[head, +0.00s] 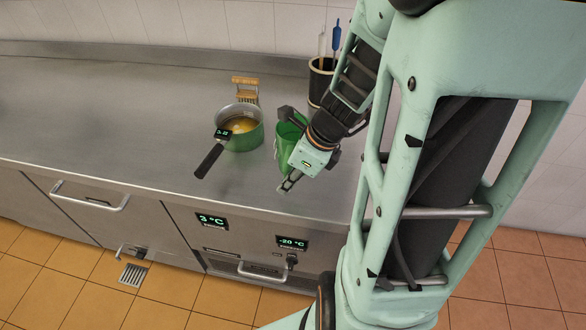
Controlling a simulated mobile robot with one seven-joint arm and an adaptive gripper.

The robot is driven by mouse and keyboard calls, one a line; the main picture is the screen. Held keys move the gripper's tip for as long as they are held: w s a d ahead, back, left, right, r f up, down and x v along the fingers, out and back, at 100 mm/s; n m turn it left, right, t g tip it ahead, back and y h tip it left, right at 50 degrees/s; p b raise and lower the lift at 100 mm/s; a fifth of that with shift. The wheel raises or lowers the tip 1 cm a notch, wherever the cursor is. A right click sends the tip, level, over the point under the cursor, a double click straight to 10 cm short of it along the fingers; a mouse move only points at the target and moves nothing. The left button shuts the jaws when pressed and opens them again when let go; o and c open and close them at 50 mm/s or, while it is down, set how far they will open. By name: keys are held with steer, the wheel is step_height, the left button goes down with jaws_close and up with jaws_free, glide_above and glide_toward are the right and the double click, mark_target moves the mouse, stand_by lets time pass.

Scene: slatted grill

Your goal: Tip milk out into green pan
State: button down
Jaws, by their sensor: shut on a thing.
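The green pan (243,136) stands on the steel counter, with its black handle pointing toward the front left. Something yellow-brown shows inside it. A green container (285,142) is just to the right of the pan, with a gap between them in the picture. My gripper (287,148) is shut on this container, one finger at its far side and one at its near side. The gripper hides part of the container. I cannot see milk in it, nor tell whether its base touches the counter.
A small wooden rack (245,88) stands behind the pan. A black holder (320,84) with upright utensils stands at the back, behind my arm. The steel counter (110,105) is clear to the left. Its front edge lies above drawers with temperature displays.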

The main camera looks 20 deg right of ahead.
steer(key=w+a+f+n+g+h, duration=0.1)
steer(key=w+a+n+g, duration=0.1)
steer(key=n, duration=1.1)
steer(key=w+a+f+n+g+h, duration=0.1)
steer(key=w+n+g, duration=0.4)
steer(key=n, duration=0.8)
steer(key=shift+w+a+f+n+g+h, duration=0.15)
steer(key=shift+w+a+n+g+h, duration=0.2)
steer(key=shift+w+a+h, duration=0.3)
